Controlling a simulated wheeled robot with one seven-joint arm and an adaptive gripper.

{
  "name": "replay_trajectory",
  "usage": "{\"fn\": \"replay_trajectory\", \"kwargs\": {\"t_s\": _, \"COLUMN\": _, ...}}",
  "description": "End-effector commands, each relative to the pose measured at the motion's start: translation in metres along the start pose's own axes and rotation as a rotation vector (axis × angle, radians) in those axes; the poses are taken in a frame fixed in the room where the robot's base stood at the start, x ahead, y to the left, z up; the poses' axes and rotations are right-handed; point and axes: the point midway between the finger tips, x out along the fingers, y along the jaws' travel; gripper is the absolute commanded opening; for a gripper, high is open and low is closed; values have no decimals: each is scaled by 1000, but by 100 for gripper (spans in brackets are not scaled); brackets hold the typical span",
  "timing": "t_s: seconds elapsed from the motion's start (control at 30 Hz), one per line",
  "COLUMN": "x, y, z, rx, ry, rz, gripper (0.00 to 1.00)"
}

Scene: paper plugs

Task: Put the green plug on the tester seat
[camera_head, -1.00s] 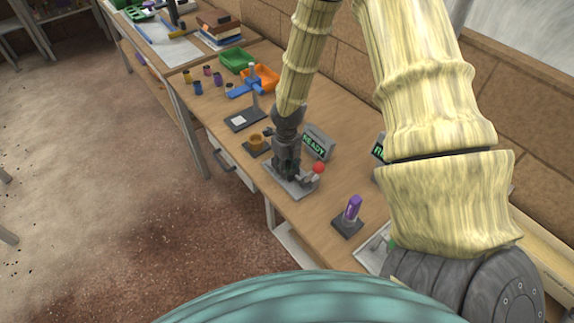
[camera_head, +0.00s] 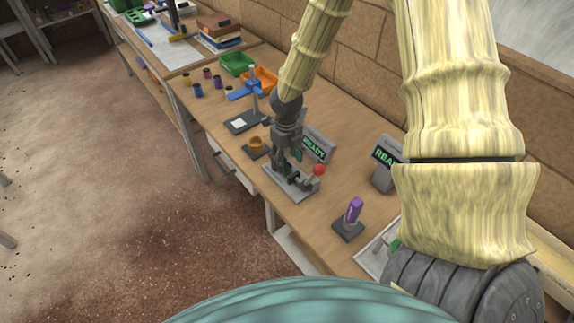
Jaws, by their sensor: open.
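The tester seat is a grey base plate (camera_head: 290,187) on the bench, with a red-knobbed lever (camera_head: 319,170) at its right and a grey READY display (camera_head: 317,146) behind it. My gripper (camera_head: 290,164) is open, pointing down just above the middle of this plate. A small dark green patch shows between its fingers; it may be the green plug, but the fingers hide most of it, and I cannot tell whether it touches the seat. Another green piece (camera_head: 395,244) lies at the right by a pale tray, partly hidden by my arm; I cannot tell what it is.
A purple plug (camera_head: 354,209) stands on a dark base (camera_head: 347,230). A second READY display (camera_head: 386,160) stands near my arm. A brown ring-shaped part (camera_head: 256,144) and a blue-armed stand (camera_head: 252,92) are to the left. Green (camera_head: 236,63) and orange bins sit farther back.

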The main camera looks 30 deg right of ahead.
Motion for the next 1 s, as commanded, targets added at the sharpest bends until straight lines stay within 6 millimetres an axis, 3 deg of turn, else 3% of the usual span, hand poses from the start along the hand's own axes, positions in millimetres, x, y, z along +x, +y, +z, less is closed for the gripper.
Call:
{"fn": "replay_trajectory", "kwargs": {"t_s": 0.5, "x": -58, "y": 0, "z": 1, "rx": 1, "ry": -2, "rz": 1, "gripper": 54}}
{"fn": "replay_trajectory", "kwargs": {"t_s": 1.0, "x": -72, "y": 0, "z": 0, "rx": 0, "ry": 1, "rz": 0, "gripper": 54}}
